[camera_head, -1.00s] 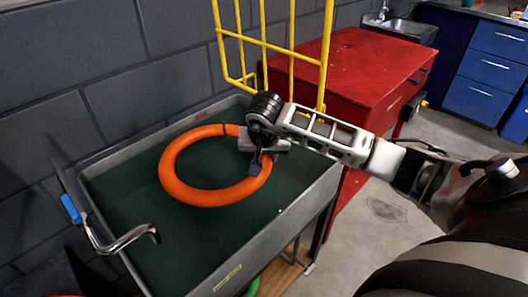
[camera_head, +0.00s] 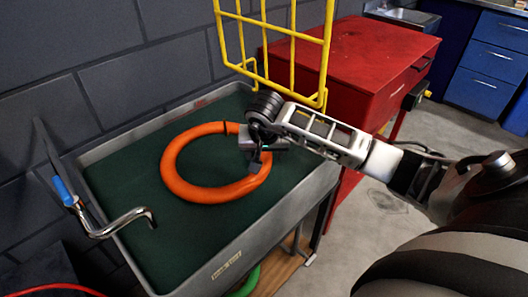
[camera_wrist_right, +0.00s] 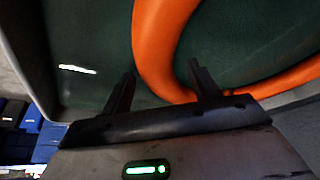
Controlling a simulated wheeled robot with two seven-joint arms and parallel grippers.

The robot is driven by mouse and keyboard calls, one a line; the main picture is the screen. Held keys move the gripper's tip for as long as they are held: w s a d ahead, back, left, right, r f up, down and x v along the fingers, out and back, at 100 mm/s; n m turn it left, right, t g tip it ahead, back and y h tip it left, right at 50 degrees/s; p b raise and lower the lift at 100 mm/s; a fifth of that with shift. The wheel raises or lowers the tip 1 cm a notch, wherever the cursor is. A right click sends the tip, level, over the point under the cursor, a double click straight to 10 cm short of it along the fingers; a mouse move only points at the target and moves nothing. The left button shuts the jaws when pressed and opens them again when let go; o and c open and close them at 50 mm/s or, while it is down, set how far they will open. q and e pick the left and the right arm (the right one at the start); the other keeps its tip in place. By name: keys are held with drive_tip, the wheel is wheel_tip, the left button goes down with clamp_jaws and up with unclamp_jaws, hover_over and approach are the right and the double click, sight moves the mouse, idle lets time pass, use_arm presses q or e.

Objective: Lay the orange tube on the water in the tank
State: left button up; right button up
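The orange tube (camera_head: 178,182) is a ring lying flat on the dark green water (camera_head: 190,235) in the grey tank (camera_head: 285,212). A narrow dark mark shows on its far side. My right gripper (camera_head: 256,163) is over the ring's right side and hides part of it. In the right wrist view, its two fingers (camera_wrist_right: 163,88) stand apart. The tube (camera_wrist_right: 158,40) passes between them and behind the right finger. I cannot tell whether a finger touches it. My left gripper is not in view.
A crank with a blue handle (camera_head: 64,190) sticks over the tank's left edge. A yellow wire rack (camera_head: 328,45) stands behind the tank, beside a red cabinet (camera_head: 365,55). A grey block wall runs along the left.

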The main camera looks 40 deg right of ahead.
drive_tip(key=v, duration=1.6)
drive_tip(key=shift+w+d, duration=0.1)
